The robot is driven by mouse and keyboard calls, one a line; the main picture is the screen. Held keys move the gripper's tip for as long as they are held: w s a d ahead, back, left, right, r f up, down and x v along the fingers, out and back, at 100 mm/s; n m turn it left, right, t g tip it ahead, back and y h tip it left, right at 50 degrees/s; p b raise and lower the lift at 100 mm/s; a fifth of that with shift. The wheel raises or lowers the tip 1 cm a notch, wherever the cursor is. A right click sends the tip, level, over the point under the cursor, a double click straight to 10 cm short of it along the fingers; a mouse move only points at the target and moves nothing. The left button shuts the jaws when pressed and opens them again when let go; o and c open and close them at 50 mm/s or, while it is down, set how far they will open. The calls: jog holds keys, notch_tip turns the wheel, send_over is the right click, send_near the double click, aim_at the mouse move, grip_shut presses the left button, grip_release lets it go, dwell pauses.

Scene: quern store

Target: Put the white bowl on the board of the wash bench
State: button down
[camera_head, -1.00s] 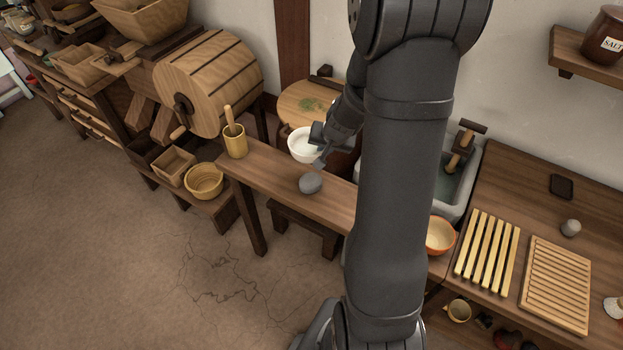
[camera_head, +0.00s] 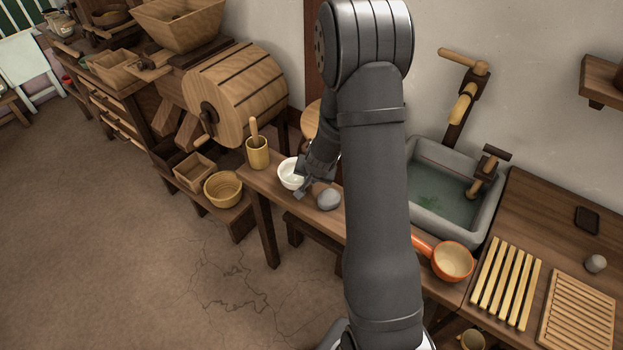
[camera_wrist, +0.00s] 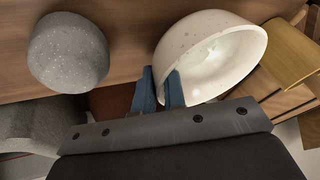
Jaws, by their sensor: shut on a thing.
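The white bowl (camera_head: 290,175) is at the narrow wooden bench top (camera_head: 272,187), between the mortar and a grey stone. My gripper (camera_head: 302,190) is shut on the bowl's rim; in the wrist view my blue-tipped fingers (camera_wrist: 160,90) pinch the wall of the bowl (camera_wrist: 200,50), which looks empty and tilted there. I cannot tell whether its base touches the wood. The bench runs right, behind my arm, toward the grey sink (camera_head: 440,227). A grooved board (camera_head: 578,312) and a slatted rack (camera_head: 505,285) lie on the wood right of the sink.
The grey stone (camera_head: 328,199) sits close right of the bowl; it also shows in the wrist view (camera_wrist: 68,52). A wooden mortar with pestle (camera_head: 257,152) stands at the bench's left end. An orange-handled pan (camera_head: 452,262) lies in front of the sink. Floor is clear at left.

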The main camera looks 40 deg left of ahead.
jog(key=shift+f, duration=0.4)
jog(key=shift+f, duration=0.1)
jog(key=c, duration=1.5)
grip_release()
jog(key=v, duration=1.2)
jog(key=x, duration=1.2)
